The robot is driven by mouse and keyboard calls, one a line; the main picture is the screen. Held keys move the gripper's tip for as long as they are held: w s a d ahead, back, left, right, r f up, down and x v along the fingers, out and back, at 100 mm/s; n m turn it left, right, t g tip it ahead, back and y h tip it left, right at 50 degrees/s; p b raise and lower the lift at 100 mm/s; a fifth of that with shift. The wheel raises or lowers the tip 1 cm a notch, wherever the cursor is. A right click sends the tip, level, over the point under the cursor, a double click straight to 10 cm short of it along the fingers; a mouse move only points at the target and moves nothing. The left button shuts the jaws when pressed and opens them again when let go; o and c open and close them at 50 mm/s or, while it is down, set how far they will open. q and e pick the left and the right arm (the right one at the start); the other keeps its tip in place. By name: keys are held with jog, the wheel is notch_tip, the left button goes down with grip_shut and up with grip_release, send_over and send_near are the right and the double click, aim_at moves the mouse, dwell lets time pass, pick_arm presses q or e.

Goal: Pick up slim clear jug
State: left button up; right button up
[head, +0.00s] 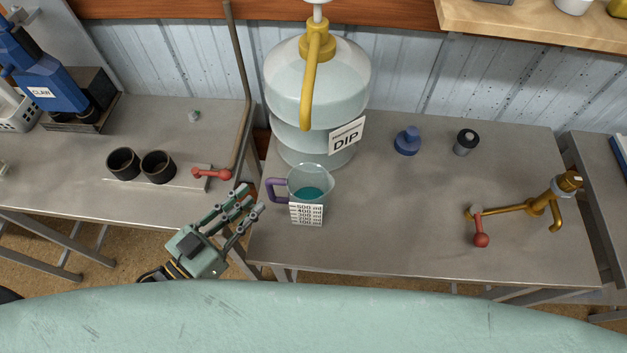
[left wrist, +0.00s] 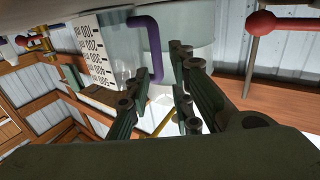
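The slim clear jug (head: 309,188) stands upright near the front left corner of the middle table. It has a purple handle (head: 277,189) on its left side, a white label with measuring marks, and teal liquid inside. My left gripper (head: 251,199) is open and empty just left of the handle, its fingers pointing toward it. In the left wrist view the picture is turned over; the jug's label (left wrist: 97,50) and purple handle (left wrist: 158,60) show beyond the spread fingers of my left gripper (left wrist: 163,72). I cannot tell whether a finger touches the handle. My right gripper is not in view.
A big dispenser (head: 318,90) labelled DIP stands right behind the jug. A blue bottle (head: 407,141), a grey-black container (head: 466,142) and a brass tap (head: 540,206) are farther right. Two dark cups (head: 140,164) and a red-knobbed lever (head: 212,174) are left.

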aim_at(270, 186)
pick_arm(q)
jog(key=shift+w+d+r+p, duration=0.2)
jog(key=shift+w+d+p, duration=0.2)
jog(key=shift+w+d, duration=0.15)
jog(key=shift+w+d+r+p, duration=0.2)
jog(key=shift+w+d+p, duration=0.2)
jog(key=shift+w, duration=0.25)
jog(key=x, duration=0.2)
jog(key=shift+w+d+f+p, duration=0.1)
jog(key=shift+w+d+p, duration=0.15)
jog(key=shift+p, duration=0.1)
jog(key=shift+w+d+f, duration=0.1)
jog(key=shift+w+d, duration=0.15)
jog(key=shift+w, duration=0.1)
grip_shut()
jog(key=shift+s, duration=0.1)
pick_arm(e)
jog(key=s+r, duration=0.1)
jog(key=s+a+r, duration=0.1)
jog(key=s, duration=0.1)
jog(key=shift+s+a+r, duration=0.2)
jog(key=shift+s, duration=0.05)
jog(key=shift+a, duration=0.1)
